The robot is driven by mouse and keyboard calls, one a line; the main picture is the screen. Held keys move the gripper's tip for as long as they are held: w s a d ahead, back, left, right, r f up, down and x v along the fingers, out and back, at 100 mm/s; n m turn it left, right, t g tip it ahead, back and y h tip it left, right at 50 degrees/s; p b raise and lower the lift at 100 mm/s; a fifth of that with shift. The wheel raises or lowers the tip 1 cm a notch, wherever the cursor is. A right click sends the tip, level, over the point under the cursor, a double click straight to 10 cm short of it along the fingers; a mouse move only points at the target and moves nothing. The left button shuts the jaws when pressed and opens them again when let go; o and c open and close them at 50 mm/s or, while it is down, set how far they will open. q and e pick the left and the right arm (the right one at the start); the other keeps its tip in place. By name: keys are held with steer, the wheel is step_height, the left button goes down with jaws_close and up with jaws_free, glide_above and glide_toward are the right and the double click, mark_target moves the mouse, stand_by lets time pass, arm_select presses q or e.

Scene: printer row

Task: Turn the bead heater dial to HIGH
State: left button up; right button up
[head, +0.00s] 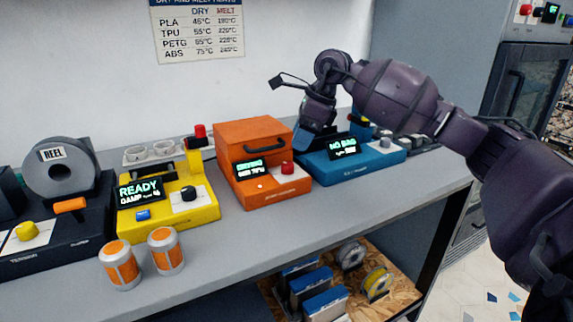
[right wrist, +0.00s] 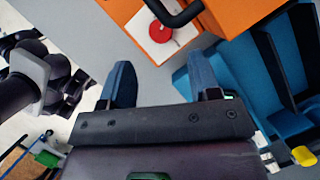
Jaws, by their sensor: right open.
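The yellow unit (head: 168,208) stands on the counter left of centre. Its screen reads READY, with a line starting DAMP below. A black dial (head: 188,193) sits on a white plate on its right side; its setting is too small to read. I cannot read a bead heater label. My right gripper (head: 304,142) is well right of this dial, between the orange box and the blue machine. Its blue fingers are apart and empty, also in the right wrist view (right wrist: 162,82).
The orange box (head: 257,143) with a black handle stands between the yellow unit and my right gripper. The blue machine (head: 372,163) reads NO BAG. Two orange-and-white canisters (head: 119,266) (head: 165,251) stand in front of the yellow unit. The counter's front strip is clear further right.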

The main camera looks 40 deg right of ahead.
mark_target(288, 164)
arm_select(q)
steer(key=shift+w+d+f+b, duration=0.1)
steer(key=shift+w+d+b, duration=0.2)
steer(key=shift+b, duration=0.4)
arm_select(e)
steer(key=x, duration=0.7)
steer(key=shift+w+f, duration=0.1)
steer(key=shift+f, duration=0.15)
steer(key=c, duration=0.9)
